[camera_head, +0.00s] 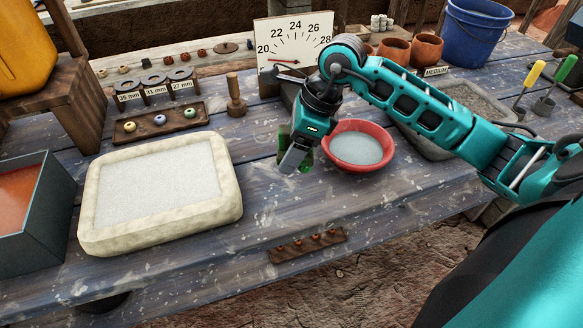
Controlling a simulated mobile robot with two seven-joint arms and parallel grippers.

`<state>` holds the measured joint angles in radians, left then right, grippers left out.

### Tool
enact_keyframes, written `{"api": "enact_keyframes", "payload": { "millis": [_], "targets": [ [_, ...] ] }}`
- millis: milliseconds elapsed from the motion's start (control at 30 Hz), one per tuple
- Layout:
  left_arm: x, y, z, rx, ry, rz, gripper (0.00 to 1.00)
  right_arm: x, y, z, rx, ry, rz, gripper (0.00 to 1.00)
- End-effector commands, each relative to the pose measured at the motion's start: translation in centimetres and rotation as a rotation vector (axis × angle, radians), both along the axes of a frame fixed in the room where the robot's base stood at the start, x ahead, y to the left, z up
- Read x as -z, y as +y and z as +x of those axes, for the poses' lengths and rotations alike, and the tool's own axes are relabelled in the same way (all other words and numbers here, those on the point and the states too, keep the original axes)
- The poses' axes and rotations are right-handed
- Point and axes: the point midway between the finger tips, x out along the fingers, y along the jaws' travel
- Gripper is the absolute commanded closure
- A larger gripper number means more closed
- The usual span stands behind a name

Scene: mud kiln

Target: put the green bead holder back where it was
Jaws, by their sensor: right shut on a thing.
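My right gripper (295,158) hangs above the blue-grey table, just left of the red bowl (387,139). It is shut on a green thing, likely the green bead holder (307,159), which shows only as small green parts beside the fingers. The rest of it is hidden by the gripper, and I cannot tell whether it touches the table. My left gripper is not in view.
A wooden rack with three beads (189,125) stands behind the pale sand tray (228,192). A wooden strip with small orange beads (279,257) lies at the front edge. A dial board (296,30) and clay pots (427,48) stand behind. Table between bowl and strip is clear.

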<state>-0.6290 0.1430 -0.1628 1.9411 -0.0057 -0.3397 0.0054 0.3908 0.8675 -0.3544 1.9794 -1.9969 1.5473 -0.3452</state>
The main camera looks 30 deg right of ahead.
Motion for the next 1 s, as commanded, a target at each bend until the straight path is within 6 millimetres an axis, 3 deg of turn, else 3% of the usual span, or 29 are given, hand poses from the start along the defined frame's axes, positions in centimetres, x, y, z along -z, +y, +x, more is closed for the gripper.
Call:
{"api": "enact_keyframes", "payload": {
  "millis": [267,500,900,933,1000],
  "targets": [
    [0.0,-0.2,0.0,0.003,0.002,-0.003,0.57,2.4,0.0,0.0,-0.001,-0.001,0.001,0.62],
    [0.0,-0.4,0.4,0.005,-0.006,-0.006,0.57,5.8,0.1,0.0,-0.001,0.001,0.002,0.62],
    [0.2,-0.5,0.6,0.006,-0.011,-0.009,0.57,6.5,0.0,0.0,-0.002,-0.004,0.0,0.62],
    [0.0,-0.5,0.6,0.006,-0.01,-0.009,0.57,6.4,0.0,0.0,-0.001,-0.002,0.0,0.21],
    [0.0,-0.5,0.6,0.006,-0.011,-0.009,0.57,6.3,0.0,0.0,-0.001,-0.002,0.0,0.14]
  ]
}}
